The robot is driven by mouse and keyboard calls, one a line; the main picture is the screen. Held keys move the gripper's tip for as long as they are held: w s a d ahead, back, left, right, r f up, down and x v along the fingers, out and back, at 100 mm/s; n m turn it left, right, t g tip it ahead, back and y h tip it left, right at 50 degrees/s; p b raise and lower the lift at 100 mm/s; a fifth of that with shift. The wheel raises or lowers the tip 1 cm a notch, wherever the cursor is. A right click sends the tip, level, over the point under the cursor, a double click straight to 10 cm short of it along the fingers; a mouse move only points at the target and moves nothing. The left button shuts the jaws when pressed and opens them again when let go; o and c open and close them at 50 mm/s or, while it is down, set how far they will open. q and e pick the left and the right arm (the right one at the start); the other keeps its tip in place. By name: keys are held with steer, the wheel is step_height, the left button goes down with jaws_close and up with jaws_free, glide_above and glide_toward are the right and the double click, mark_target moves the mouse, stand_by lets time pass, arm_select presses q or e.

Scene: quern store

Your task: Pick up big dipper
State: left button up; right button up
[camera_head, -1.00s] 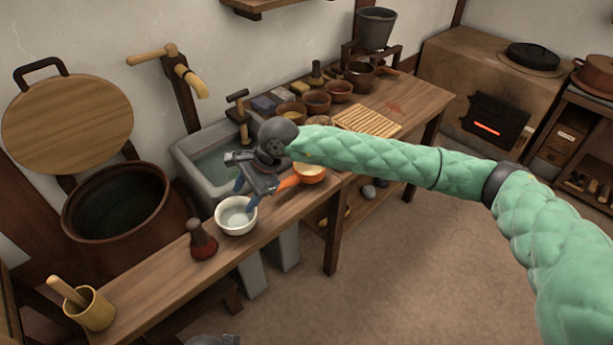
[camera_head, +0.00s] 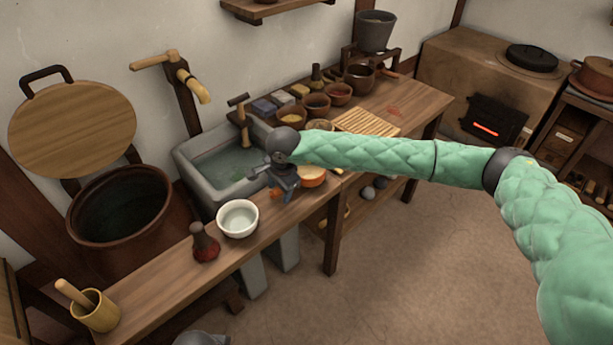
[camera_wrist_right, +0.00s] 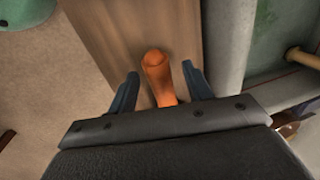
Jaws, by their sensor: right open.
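An orange dipper (camera_head: 313,177) lies on the wooden counter beside the stone sink. In the head view its round cup shows pale inside, and my gripper hides most of its handle. My right gripper (camera_head: 284,192) is over the handle, left of the cup. In the right wrist view the orange handle (camera_wrist_right: 157,72) shows between the two blue fingers of the right gripper (camera_wrist_right: 160,75), which stand apart with gaps on both sides. I cannot tell how far the fingertips are above the counter. My left gripper is not in view.
A white bowl (camera_head: 237,219) and a dark red bottle-like thing (camera_head: 204,243) stand on the counter left of the gripper. The stone sink (camera_head: 187,164) with a wooden tap (camera_head: 242,118) is behind. Several brown bowls and a slatted rack (camera_head: 368,122) stand farther right.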

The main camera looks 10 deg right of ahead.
steer(key=shift+w+f, duration=0.1)
steer(key=shift+f, duration=0.65)
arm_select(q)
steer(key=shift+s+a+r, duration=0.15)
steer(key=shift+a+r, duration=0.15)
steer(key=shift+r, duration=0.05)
arm_select(e)
steer(key=shift+a, duration=0.1)
steer(key=shift+c, duration=0.2)
jaws_close()
